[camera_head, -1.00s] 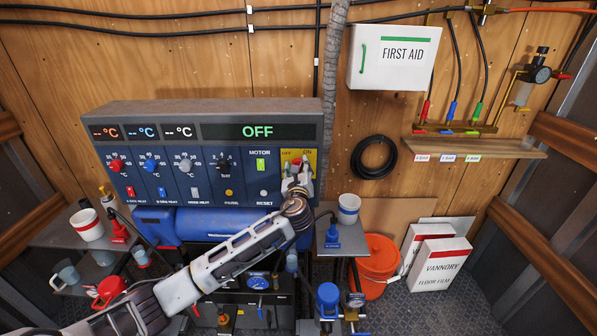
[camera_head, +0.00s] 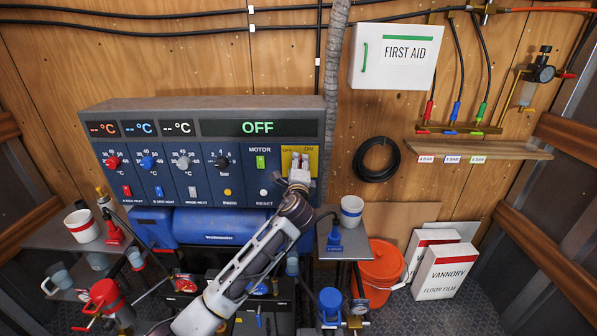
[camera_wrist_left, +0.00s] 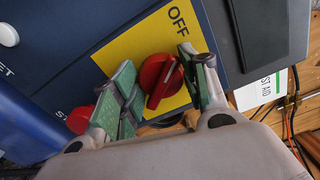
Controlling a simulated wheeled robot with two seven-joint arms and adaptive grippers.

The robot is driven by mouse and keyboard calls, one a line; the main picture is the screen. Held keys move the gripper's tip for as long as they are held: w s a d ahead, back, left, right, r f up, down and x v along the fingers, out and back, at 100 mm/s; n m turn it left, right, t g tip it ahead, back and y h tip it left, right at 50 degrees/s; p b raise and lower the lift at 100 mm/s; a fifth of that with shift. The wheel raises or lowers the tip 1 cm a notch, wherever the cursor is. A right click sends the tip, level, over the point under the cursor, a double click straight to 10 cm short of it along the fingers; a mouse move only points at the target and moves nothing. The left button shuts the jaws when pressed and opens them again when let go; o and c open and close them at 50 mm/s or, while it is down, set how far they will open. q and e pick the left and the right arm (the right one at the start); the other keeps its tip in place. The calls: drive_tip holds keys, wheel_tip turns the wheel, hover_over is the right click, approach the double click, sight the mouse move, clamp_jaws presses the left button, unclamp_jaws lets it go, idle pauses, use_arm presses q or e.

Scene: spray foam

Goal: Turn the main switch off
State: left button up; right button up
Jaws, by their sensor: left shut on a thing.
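The main switch is a red rotary knob (camera_wrist_left: 162,82) on a yellow plate (camera_head: 312,155) with OFF and ON labels, at the right end of the control panel (camera_head: 240,180). My left gripper (camera_head: 299,160) is at the plate and hides most of the knob in the head view. In the left wrist view, the left gripper's green-padded fingers (camera_wrist_left: 160,70) are on either side of the knob, shut on it. The OFF label (camera_wrist_left: 178,18) is beyond the knob there. The panel's display (camera_head: 258,128) reads OFF. My right gripper is out of view.
Another red round part (camera_wrist_left: 80,119) sits beside the left finger in the wrist view. A small shelf with a white cup (camera_head: 351,211) stands right of the panel. An orange bucket (camera_head: 379,268) and white boxes (camera_head: 444,268) are on the floor.

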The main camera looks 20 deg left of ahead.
use_arm(q)
drive_tip(key=shift+f+n+b, duration=0.15)
drive_tip(key=shift+n+b, duration=0.35)
drive_tip(key=shift+n, duration=0.8)
drive_tip(key=shift+o, duration=0.2)
drive_tip(key=o, duration=0.9)
drive_tip(key=shift+o, duration=0.2)
drive_tip(key=shift+s, duration=0.1)
drive_tip(key=v, duration=1.2)
